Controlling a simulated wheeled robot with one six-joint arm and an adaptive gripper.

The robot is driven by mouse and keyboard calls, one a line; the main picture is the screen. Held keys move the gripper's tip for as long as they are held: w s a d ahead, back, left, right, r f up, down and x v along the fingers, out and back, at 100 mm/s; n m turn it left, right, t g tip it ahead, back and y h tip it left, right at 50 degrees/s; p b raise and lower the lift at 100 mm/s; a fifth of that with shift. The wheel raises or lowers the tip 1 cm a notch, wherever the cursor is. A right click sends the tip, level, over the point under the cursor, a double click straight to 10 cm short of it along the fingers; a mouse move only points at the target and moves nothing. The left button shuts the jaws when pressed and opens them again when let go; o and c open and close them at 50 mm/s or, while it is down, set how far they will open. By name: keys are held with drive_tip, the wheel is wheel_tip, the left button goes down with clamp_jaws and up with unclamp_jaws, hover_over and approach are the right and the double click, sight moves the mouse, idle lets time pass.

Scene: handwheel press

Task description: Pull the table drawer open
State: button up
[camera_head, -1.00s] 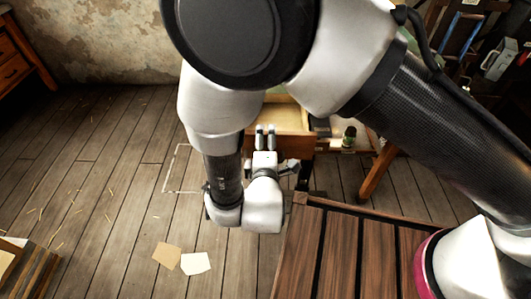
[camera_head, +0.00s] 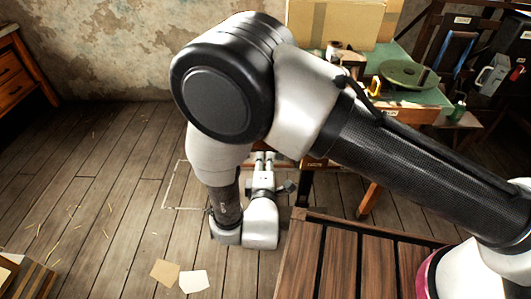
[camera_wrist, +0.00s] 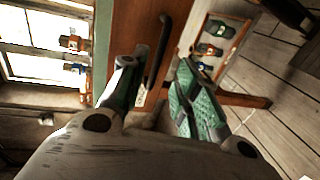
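The drawer front (camera_wrist: 128,35) is a brown wooden panel in the wrist view, with a long dark bar handle (camera_wrist: 163,45) and a small pale label. My gripper (camera_wrist: 158,78) is open and empty. One finger is on each side of the handle's near end in the picture; I see no contact. In the head view my gripper (camera_head: 264,158) points at the table front, and my arm hides most of the drawer. A brown panel (camera_head: 314,163) shows just right of the gripper. I cannot tell how far out the drawer stands.
The green-topped table (camera_head: 438,97) carries a cardboard box (camera_head: 335,22) and a green disc (camera_head: 408,73). A slatted wooden surface (camera_head: 345,262) stands near right. A tray with small bottles (camera_wrist: 212,45) is beside the drawer front. The floor (camera_head: 95,190) at left is mostly clear.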

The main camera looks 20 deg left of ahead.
drive_tip(key=x, duration=0.6)
clamp_jaws()
